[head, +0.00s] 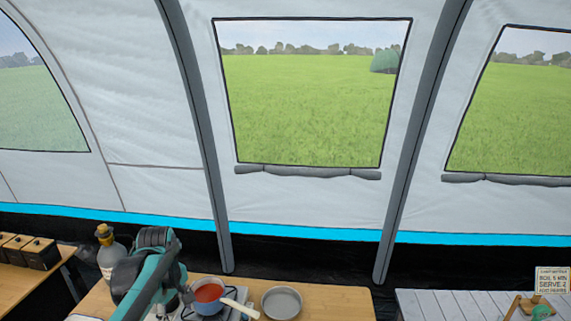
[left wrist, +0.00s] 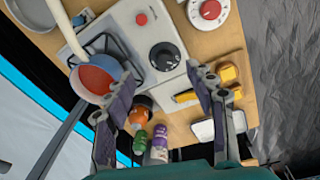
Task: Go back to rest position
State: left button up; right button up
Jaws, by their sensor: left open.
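My left arm rises from the bottom of the head view at the left end of the wooden table (head: 335,300). Its gripper cannot be made out clearly there. In the left wrist view my left gripper (left wrist: 162,75) is open, its two fingers spread, with nothing held between them. A pot with red contents and a pale handle (head: 209,292) stands on the stove near my arm; it also shows in the left wrist view (left wrist: 97,78), beside the left-hand finger in that picture. My right gripper is not in view.
A grey round dish (head: 282,303) sits right of the pot. A gas bottle (head: 110,255) stands left of my arm. The left wrist view shows the stove knob (left wrist: 164,56), small bottles (left wrist: 158,148), yellow pieces (left wrist: 229,73) and a white tray (left wrist: 206,131). A slatted table (head: 440,305) is at right.

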pick_arm(q)
jog(key=s+d+f+m+t, duration=0.1)
jog(key=s+d+m+t, duration=0.2)
jog(key=s+d+m, duration=0.2)
jog(key=s+d+m+t, duration=0.3)
jog(key=s+d+m, duration=0.3)
jog(key=s, duration=0.5)
jog(key=m, duration=0.2)
jog(key=shift+f+m, duration=0.3)
jog(key=shift+f, duration=0.1)
jog(key=shift+c, duration=0.3)
